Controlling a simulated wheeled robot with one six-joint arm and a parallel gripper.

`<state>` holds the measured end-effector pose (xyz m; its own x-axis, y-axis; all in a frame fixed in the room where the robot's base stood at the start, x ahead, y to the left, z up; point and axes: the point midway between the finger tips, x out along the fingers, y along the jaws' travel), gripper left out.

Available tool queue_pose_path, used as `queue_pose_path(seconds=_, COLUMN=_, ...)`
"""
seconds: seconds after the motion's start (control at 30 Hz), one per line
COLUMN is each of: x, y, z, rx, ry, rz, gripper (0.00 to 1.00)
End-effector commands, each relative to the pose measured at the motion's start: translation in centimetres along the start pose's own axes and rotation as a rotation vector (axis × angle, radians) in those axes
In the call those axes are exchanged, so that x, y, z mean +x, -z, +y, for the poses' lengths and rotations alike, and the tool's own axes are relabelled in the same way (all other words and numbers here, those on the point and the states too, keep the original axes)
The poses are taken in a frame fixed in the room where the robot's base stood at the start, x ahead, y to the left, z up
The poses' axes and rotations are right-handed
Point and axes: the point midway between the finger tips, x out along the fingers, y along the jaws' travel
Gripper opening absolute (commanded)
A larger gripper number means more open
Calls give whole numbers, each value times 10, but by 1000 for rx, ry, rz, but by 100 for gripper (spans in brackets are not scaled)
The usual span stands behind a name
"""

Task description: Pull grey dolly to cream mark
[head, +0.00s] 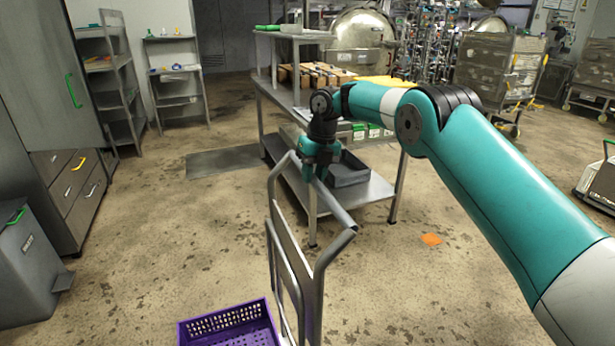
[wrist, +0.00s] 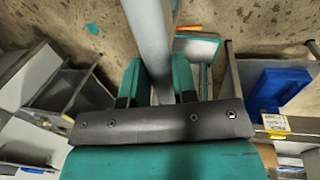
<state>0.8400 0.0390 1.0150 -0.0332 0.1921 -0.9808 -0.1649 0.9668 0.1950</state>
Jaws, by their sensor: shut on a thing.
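The grey dolly's tubular handle (head: 338,214) stands upright at the bottom centre of the head view. My gripper (head: 312,174) is on its top bar, and the fingers are shut around the bar. In the wrist view the handle bar (wrist: 148,30) runs between the two fingers of my gripper (wrist: 158,85). A purple crate (head: 230,327) sits low beside the handle at the picture's bottom edge. The dolly's deck and wheels are hidden or out of frame. I cannot make out a cream mark in either view.
A steel shelf table (head: 375,192) stands just beyond the handle. An orange mark (head: 431,239) lies on the floor to its right. Grey drawers (head: 75,195) and a grey bin (head: 30,260) line the left. The floor between bin and dolly is clear.

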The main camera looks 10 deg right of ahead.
Motion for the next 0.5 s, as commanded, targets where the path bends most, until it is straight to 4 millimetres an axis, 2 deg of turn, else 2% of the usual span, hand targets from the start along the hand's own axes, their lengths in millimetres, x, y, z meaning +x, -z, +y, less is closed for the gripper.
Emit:
queue_pose_path(seconds=0.2, x=-3, y=2, z=-27, rx=-12, ry=1, rz=5, gripper=0)
queue_pose_path(seconds=0.5, x=-8, y=3, z=-47, rx=-17, ry=0, rz=5, gripper=0)
